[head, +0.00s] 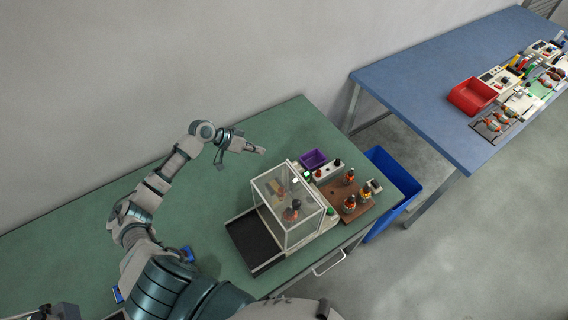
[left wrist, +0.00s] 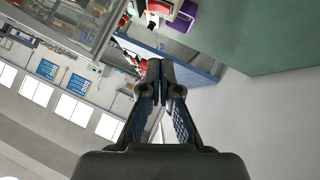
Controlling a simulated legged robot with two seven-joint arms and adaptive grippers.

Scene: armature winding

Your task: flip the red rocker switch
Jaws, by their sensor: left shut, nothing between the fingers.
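A pale control box (head: 328,168) stands on the green bench behind the clear-walled enclosure. A small red spot (head: 318,173) on it may be the red rocker switch; it is too small to tell which way it is tipped. My left gripper (head: 262,151) is above the bench, to the left of and beyond the box, apart from it. Its fingers are shut and empty, and they also show shut in the left wrist view (left wrist: 166,66). My right gripper is not in view.
A purple bin (head: 313,158) is behind the control box. A brown board (head: 345,195) with several copper-wound parts lies at right. The bench (head: 110,215) is mostly clear at left.

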